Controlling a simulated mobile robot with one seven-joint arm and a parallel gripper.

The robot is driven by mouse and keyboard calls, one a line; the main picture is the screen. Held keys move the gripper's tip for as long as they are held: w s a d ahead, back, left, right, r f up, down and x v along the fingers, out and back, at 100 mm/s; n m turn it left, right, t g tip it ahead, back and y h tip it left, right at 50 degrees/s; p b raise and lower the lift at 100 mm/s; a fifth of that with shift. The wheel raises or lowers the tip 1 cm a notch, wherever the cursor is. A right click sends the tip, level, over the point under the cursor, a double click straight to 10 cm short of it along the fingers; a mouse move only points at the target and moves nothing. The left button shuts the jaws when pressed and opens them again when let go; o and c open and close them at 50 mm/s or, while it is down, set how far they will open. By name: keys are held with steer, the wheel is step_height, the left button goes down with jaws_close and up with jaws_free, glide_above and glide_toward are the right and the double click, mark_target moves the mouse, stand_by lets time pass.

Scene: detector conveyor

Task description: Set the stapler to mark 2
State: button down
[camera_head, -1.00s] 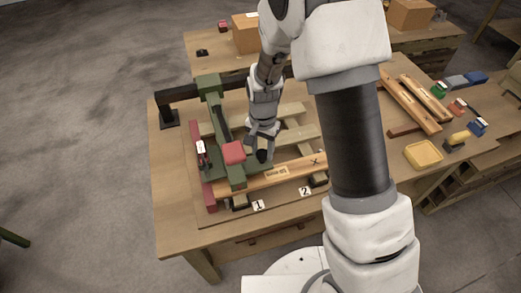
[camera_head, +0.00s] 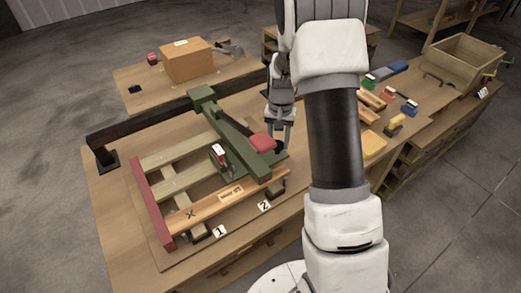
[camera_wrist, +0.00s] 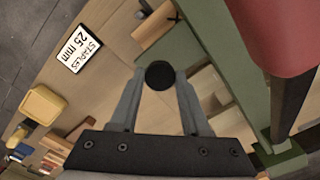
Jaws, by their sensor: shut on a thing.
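The stapler (camera_head: 235,130) is a long green arm with a red block (camera_head: 262,142) on it, set across a pallet frame. Its front end is close behind the label of mark 2 (camera_head: 264,206); I cannot tell whether it is exactly in line. Mark 1 (camera_head: 220,230) lies further left on the front edge. My gripper (camera_head: 286,146) is beside the red block, on the stapler's right side. In the wrist view my gripper (camera_wrist: 160,78) is shut on a round black knob (camera_wrist: 160,75). The stapler's green body (camera_wrist: 243,70) is right of the fingers there.
A dark rail (camera_head: 140,120) runs behind the frame. A red strip (camera_head: 152,205) bounds the frame's left side. A front plank (camera_head: 210,205) bears a cross and a label. A cardboard box (camera_head: 187,60) stands behind.

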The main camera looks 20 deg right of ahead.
steer(key=shift+w+d, duration=0.2)
steer(key=shift+d, duration=0.55)
steer(key=shift+w+d, duration=0.2)
steer(key=shift+d, duration=0.55)
steer(key=shift+c, duration=1.9)
jaws_free()
step_height(320, 180, up, 18)
steer(key=shift+f, duration=0.25)
